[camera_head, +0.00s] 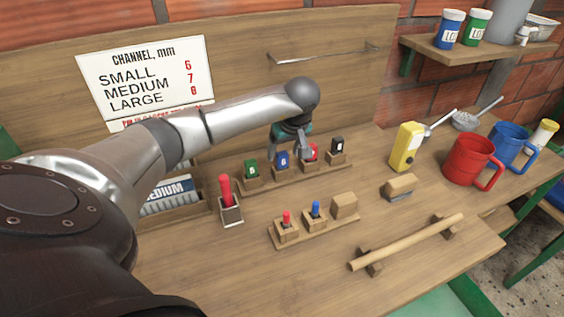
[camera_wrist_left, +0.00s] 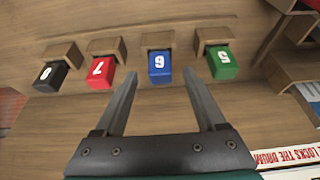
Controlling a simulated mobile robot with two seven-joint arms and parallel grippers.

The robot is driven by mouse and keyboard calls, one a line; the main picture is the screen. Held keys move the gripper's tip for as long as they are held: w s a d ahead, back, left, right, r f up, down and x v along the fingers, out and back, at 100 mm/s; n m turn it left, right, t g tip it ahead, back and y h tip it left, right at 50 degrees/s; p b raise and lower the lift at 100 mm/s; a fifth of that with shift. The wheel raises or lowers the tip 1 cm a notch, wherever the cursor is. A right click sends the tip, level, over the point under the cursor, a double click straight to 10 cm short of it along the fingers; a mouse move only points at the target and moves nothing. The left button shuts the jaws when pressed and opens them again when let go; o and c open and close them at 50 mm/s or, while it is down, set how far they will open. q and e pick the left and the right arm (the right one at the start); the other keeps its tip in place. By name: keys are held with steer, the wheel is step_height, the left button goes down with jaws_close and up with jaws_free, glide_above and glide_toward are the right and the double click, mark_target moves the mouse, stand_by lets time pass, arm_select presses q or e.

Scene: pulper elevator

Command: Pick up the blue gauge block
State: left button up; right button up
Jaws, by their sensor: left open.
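The blue gauge block (camera_head: 282,160), marked 6, sits in a wooden holder on a rack (camera_head: 262,181) at the back of the bench. In the left wrist view the blue gauge block (camera_wrist_left: 160,64) shows just beyond and between the fingertips of my left gripper (camera_wrist_left: 161,73). That gripper is open and empty. In the head view my left gripper (camera_head: 304,150) hangs by the row of blocks, in front of part of the red block. I cannot tell how far it is from the blue block. My right gripper is not in view.
Green (camera_wrist_left: 222,62), red (camera_wrist_left: 101,75) and black (camera_wrist_left: 50,76) blocks flank the blue one. A red-handled tool (camera_head: 226,192) stands left. A smaller rack (camera_head: 318,242) with red and blue knobs lies in front.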

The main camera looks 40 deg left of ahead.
mark_target(282, 154)
arm_select(q)
steer(key=x, duration=0.3)
steer(key=shift+a+f, duration=0.1)
steer(key=shift+a, duration=0.1)
jaws_close()
stand_by(0.4)
